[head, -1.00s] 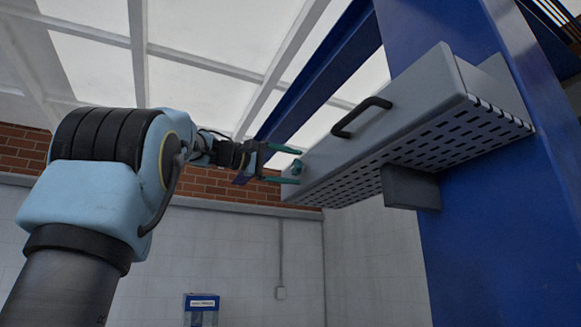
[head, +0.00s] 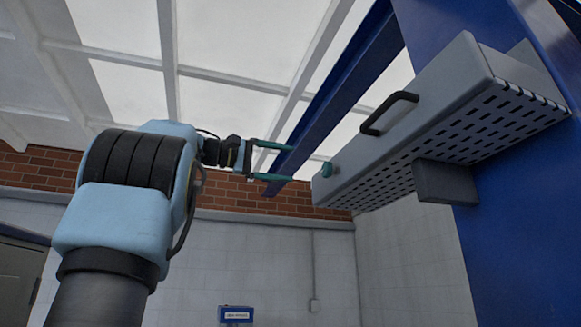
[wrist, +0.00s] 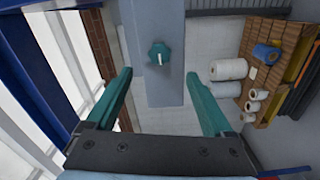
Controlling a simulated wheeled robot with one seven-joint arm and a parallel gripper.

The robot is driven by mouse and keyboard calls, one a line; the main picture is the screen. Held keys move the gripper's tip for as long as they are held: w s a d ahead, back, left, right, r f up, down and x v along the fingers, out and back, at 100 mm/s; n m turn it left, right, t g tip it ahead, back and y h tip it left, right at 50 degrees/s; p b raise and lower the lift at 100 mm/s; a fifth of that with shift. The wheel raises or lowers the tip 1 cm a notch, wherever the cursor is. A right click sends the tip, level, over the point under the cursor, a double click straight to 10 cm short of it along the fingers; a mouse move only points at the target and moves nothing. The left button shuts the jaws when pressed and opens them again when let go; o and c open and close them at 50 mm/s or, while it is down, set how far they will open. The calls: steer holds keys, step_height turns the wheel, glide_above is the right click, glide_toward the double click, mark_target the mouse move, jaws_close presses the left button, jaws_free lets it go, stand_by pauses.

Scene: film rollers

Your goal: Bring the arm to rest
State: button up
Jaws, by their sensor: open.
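My gripper (head: 268,161) is at the end of my raised arm in the head view, with its two teal fingers apart and nothing between them. It points right, toward a grey box with slots (head: 420,125) on a blue post, and stands apart from it. In the wrist view my gripper (wrist: 165,95) is also open, and the knob (wrist: 160,52) shows ahead, beyond the fingertips.
A black handle (head: 388,112) sticks out from the box's side. The blue post (head: 500,240) stands at the right, with a blue beam (head: 330,90) behind. White and blue rolls (wrist: 228,69) lie on a wooden pallet (wrist: 290,38) in the wrist view. Free air surrounds my gripper on the left.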

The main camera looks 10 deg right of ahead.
stand_by(0.5)
steer(key=w+f+n+t+y, duration=0.15)
steer(key=w+f, duration=0.25)
steer(key=f, duration=0.5)
steer(key=w+f+n+t+y, duration=0.1)
steer(key=w+f+n+y, duration=0.3)
steer(key=f, duration=0.5)
steer(key=w+a+f+y, duration=0.1)
steer(key=a+f+y, duration=0.25)
steer(key=f, duration=1.45)
steer(key=s+a+f+m+g+y, duration=0.1)
steer(key=s+a+f+y, duration=0.3)
steer(key=f, duration=0.7)
steer(key=s+a+f+m+g+y, duration=0.1)
steer(key=s+f+g, duration=0.1)
steer(key=s+f, duration=0.65)
steer(key=s+a+f+m+g+y, duration=0.1)
steer(key=s+a+f+m+y, duration=0.2)
steer(key=s+f, duration=0.7)
step_height(320, 180, down, 4)
steer(key=shift+s+a+r+m, duration=0.1)
steer(key=shift+s+a+m, duration=0.05)
steer(key=shift+a+m, duration=0.85)
steer(key=shift+c, duration=0.2)
